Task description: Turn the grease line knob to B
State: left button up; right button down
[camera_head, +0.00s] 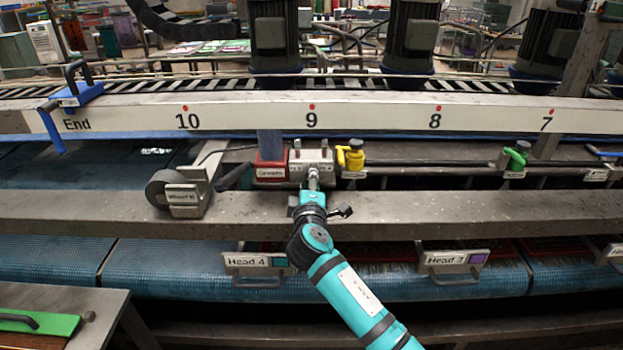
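A small silver block (299,163) with labels too small to read sits on the machine rail under the number 9. A metal stem or knob (313,179) stands out from its front; I cannot tell for sure that this is the grease line knob, nor read its setting. My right arm, teal, reaches up from the bottom right. Its gripper end (313,192) is at the stem, in line with it and partly covering it. The fingers are too small and hidden to tell whether they hold it. My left gripper is out of view.
A red labelled block (271,169) is just left of the silver block, and a yellow valve (351,156) just right. A green valve (516,156) is farther right. A grey roller (176,192) is at left. A steel beam (480,207) runs across below.

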jog(key=shift+n+p, duration=0.55)
jog(key=shift+n, duration=1.15)
jog(key=shift+f, duration=0.1)
jog(key=c, duration=1)
grip_release()
jog(key=shift+c, duration=0.2)
jog(key=s, duration=1.2)
jog(key=shift+a+r, duration=0.3)
jog(key=shift+r, duration=0.1)
